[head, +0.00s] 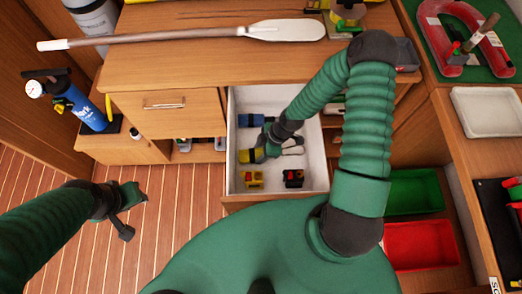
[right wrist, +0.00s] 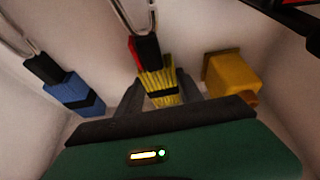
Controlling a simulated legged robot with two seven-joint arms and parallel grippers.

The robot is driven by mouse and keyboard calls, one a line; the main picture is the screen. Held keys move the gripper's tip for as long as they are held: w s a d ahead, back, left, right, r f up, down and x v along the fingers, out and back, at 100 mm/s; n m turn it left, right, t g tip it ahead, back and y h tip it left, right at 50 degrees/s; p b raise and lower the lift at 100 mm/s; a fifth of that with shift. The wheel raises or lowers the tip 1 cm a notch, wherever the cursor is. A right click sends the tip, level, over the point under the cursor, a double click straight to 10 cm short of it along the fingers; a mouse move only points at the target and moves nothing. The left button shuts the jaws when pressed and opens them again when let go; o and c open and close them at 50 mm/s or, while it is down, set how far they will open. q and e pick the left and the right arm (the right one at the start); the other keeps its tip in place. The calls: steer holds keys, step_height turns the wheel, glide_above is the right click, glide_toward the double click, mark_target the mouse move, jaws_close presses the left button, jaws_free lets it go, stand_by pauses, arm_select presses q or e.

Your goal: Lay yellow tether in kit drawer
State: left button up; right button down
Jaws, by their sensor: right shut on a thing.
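The yellow tether (right wrist: 158,85) is a folded bundle with a black band, a black and red end and a metal hook. My right gripper (head: 268,148) is down inside the open kit drawer (head: 233,140), its jaws shut around the tether. In the head view the tether's yellow part (head: 247,156) shows beside the jaws. I cannot tell whether it touches the drawer floor. A blue tether (right wrist: 75,95) with a black band lies in the drawer, left of the yellow one in the wrist view. My left gripper (head: 127,206) is open and empty above the wooden floor.
A yellow block-like thing (head: 254,179) and a black and red item (head: 293,178) lie at the drawer's near end. The drawer walls stand close around my right gripper. A paddle (head: 200,33) lies on the counter. Green (head: 415,190) and red (head: 420,245) bins stand at right.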

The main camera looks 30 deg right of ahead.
steer(key=shift+a+f, duration=0.1)
steer(key=c, duration=1.2)
jaws_free()
steer(key=o, duration=0.5)
steer(key=shift+d+f, duration=0.1)
steer(key=shift+d, duration=0.25)
steer(key=shift+r, duration=0.2)
steer(key=p+v, duration=0.4)
steer(key=v, duration=1.2)
steer(key=shift+d+r, duration=0.15)
steer(key=shift+r, duration=0.05)
